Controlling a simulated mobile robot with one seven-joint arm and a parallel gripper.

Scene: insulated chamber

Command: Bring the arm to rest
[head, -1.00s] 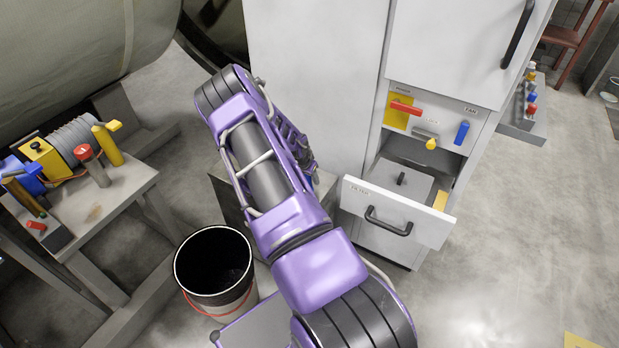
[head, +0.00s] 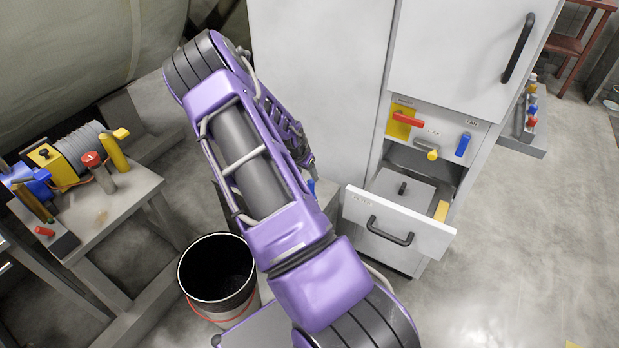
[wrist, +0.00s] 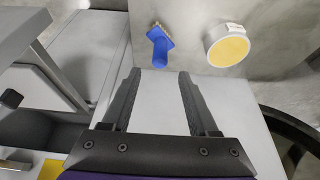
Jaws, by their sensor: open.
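My purple arm crosses the middle of the head view, folded at its elbow. In the wrist view my gripper (wrist: 157,80) is open, its two dark fingers apart with nothing between them. Beyond the fingers is a light grey flat surface. A blue-handled brush (wrist: 159,45) and a round white container with a yellow face (wrist: 228,46) lie past the fingertips, apart from them. In the head view the gripper itself is hard to make out behind the arm links.
The white cabinet's filter drawer (head: 399,222) stands pulled out, right of my arm. A black bucket (head: 217,272) stands left of the arm. A workbench (head: 105,205) with tools is at the left.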

